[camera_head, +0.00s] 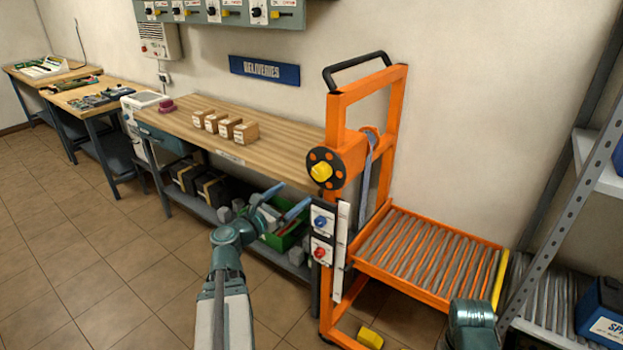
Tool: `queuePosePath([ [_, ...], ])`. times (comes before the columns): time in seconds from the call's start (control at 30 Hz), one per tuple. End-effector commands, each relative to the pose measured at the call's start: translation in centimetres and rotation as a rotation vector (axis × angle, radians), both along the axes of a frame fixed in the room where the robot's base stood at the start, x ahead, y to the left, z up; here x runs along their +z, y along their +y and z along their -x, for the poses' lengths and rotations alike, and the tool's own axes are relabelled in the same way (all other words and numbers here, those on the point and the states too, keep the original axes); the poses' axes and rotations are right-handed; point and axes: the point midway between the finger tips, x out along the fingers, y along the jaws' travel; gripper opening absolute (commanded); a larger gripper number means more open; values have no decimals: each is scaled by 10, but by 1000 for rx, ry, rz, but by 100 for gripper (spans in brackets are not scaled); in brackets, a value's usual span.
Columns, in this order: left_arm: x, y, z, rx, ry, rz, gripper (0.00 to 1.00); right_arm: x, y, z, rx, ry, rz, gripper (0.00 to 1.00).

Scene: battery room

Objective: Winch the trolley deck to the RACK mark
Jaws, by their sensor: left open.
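The orange trolley (338,112) stands right of the long bench, with a black handle on top. Its roller deck (432,250) sits low and level, empty, with a yellow front edge at the right.
A panel with a blue knob (320,221) and a red knob (319,253) is on the mast. The Deliveries bench (250,150) carries several small boxes. A green crate (284,240) is underneath. A metal rack (570,200) stands right of the deck. A yellow block (370,338) is at the trolley's foot.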

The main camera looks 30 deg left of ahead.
Motion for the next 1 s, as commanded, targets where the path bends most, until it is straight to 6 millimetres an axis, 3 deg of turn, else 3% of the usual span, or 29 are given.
queuePosePath([
  [0.7,5,3,-2,-1,-146,-1843,96,5,0,0,0,0,0,50],
  [0.83,5,3,-2,-1,-163,-2060,96,5,0,0,0,0,0,50],
  [1.0,6,4,-2,-1,-175,-2206,96,6,0,0,0,0,0,50],
])
